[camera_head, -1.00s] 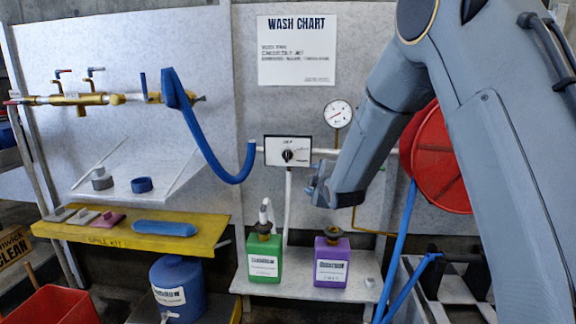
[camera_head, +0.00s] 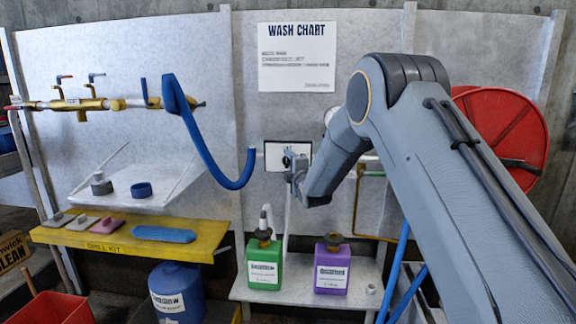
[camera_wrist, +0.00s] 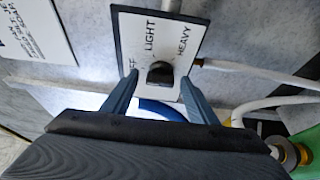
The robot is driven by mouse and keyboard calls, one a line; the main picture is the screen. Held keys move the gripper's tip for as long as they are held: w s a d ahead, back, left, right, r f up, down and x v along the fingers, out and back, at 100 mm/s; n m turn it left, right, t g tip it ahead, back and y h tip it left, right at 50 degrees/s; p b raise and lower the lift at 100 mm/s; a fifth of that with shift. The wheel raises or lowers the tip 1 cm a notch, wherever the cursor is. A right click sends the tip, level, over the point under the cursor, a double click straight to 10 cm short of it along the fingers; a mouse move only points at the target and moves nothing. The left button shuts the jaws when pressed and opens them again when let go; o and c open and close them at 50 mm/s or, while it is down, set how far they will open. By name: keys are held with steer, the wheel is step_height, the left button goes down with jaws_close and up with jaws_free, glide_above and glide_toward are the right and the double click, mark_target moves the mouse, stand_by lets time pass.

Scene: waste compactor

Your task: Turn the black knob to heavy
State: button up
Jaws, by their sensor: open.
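The black knob (camera_wrist: 160,73) sits on a white dial plate (camera_wrist: 165,25) with a dark border. In the wrist view the plate reads LIGHT and HEAVY, with another label partly hidden by the left finger. The knob lies between the two fingertips of my gripper (camera_wrist: 158,80), which is open with a finger on either side of it. I cannot tell whether the fingers touch the knob. In the head view my gripper (camera_head: 292,165) is in front of the plate (camera_head: 274,155) and covers much of it.
A wash chart (camera_head: 297,57) hangs above the plate. A blue hose (camera_head: 205,140) loops to its left and a red reel (camera_head: 505,130) is at right. A green jug (camera_head: 264,262) and a purple jug (camera_head: 332,265) stand on a shelf below. A pressure gauge is mostly hidden behind my arm.

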steer(key=c, duration=1.1)
steer(key=shift+o, duration=0.2)
